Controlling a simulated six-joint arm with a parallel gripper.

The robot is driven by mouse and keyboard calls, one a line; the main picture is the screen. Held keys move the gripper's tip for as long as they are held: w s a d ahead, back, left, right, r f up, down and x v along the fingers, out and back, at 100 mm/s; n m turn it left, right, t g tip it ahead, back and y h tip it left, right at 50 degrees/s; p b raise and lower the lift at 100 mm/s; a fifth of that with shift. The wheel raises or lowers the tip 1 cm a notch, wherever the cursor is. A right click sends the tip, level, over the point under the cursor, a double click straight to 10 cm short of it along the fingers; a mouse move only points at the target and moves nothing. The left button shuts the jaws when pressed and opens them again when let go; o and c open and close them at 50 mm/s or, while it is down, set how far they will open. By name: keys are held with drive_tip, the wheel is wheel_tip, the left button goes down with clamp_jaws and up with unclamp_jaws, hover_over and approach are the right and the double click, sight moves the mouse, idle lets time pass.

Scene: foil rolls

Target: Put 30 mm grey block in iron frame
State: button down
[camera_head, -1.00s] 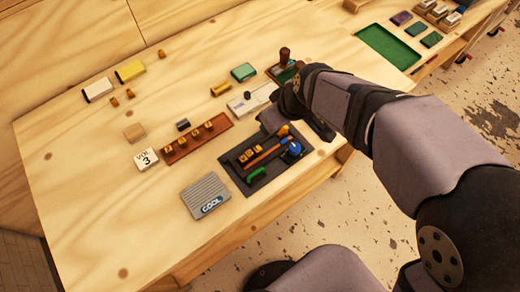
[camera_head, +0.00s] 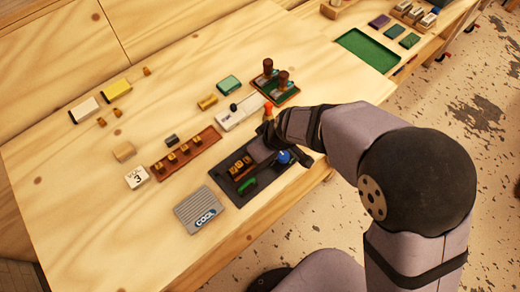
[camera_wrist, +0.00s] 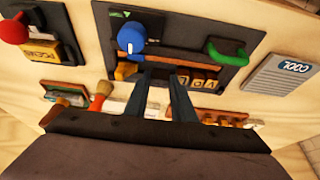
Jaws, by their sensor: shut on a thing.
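The iron frame (camera_head: 222,192) is a flat dark frame on the bench, front of centre in the head view; it also shows in the wrist view (camera_wrist: 210,17). Inside are brass letter pieces (camera_head: 238,168), a green handle (camera_head: 246,185) and a blue knob (camera_head: 284,157). My gripper (camera_wrist: 160,78) is over the frame, close to the letters, its two fingers shut on a small dark grey block (camera_wrist: 158,73). The block is mostly hidden between the fingers. I cannot tell whether it touches the frame floor. Another small grey block (camera_head: 171,139) lies by the wooden rack.
The brown rack (camera_head: 186,152) with brass pieces and the ribbed grey COOL pad (camera_head: 201,209) lie left of the frame. A white device (camera_head: 240,113) and wooden-handled stamps (camera_head: 282,79) stand behind. A green tray (camera_head: 368,50) is at back right.

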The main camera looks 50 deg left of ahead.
drive_tip(key=shift+f, duration=0.8)
drive_tip(key=shift+f, duration=0.2)
drive_tip(key=c, duration=1.8)
unclamp_jaws()
drive_tip(key=shift+o, duration=0.2)
drive_tip(key=shift+r, duration=0.1)
drive_tip(key=shift+r, duration=0.15)
drive_tip(key=shift+r, duration=0.15)
drive_tip(key=b+v, duration=0.1)
drive_tip(key=v, duration=1)
drive_tip(key=shift+d+r, duration=0.15)
drive_tip(key=shift+r, duration=0.15)
